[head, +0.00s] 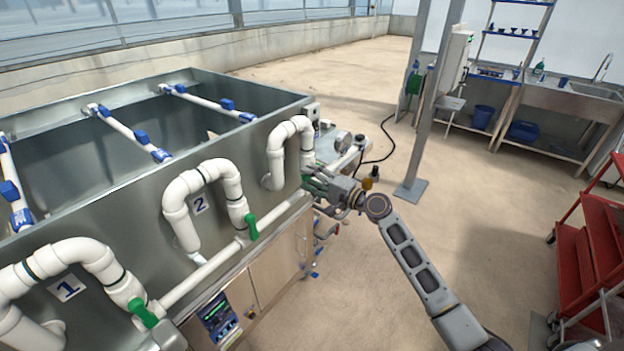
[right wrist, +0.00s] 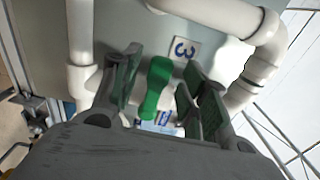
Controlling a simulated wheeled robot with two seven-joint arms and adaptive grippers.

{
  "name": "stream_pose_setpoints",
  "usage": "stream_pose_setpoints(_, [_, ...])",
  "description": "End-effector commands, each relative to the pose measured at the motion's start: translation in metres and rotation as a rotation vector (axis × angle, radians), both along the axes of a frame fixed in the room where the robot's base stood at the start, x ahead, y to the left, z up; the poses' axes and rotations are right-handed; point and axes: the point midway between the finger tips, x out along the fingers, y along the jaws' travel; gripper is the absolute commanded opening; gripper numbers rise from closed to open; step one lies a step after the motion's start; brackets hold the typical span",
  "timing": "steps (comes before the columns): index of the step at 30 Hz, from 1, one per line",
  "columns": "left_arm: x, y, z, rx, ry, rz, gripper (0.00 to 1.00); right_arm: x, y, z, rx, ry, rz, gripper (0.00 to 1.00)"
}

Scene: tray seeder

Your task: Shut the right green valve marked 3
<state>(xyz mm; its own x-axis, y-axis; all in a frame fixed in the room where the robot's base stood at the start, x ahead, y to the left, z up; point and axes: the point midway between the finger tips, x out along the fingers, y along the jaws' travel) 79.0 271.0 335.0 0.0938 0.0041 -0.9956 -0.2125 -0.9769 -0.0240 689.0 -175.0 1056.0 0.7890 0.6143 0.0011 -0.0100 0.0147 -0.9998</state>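The green valve handle (right wrist: 157,88) marked 3 shows in the right wrist view, below and left of the white label 3 (right wrist: 184,49). My right gripper (right wrist: 163,62) is open around it, one finger on each side, with gaps between the fingers and the handle. In the head view my right gripper (head: 316,183) is at the far right end of the tank's pipework, by the white pipe bend (head: 290,143), and largely hides this valve. My left gripper is not in view.
Green handles of valve 2 (head: 251,227) and valve 1 (head: 143,313) stand along the front pipe, left of my right gripper. A metal tank (head: 120,200) is behind them. A grey post (head: 425,110) and red cart (head: 590,240) stand right; the floor between is open.

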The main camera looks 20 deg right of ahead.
Motion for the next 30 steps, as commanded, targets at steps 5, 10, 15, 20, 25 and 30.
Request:
stream_pose_setpoints(5, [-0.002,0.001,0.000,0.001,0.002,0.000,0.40,0.000,0.000,0.000,-0.001,0.000,0.001,0.44])
stream_pose_setpoints(10, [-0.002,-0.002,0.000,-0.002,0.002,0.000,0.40,-0.002,-0.001,0.000,-0.002,0.000,0.000,0.44])
stream_pose_setpoints(15, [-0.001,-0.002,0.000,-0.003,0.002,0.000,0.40,-0.008,-0.005,-0.001,-0.003,0.000,0.000,0.44])
stream_pose_setpoints(20, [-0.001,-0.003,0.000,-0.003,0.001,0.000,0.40,-0.018,-0.014,-0.001,-0.003,0.000,0.000,0.44])
stream_pose_setpoints(25, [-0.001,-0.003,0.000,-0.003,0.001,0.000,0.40,-0.031,-0.024,-0.002,-0.003,0.001,0.000,0.44])
stream_pose_setpoints(30, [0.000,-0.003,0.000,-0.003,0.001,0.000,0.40,-0.044,-0.034,-0.001,-0.003,0.000,0.000,0.44])
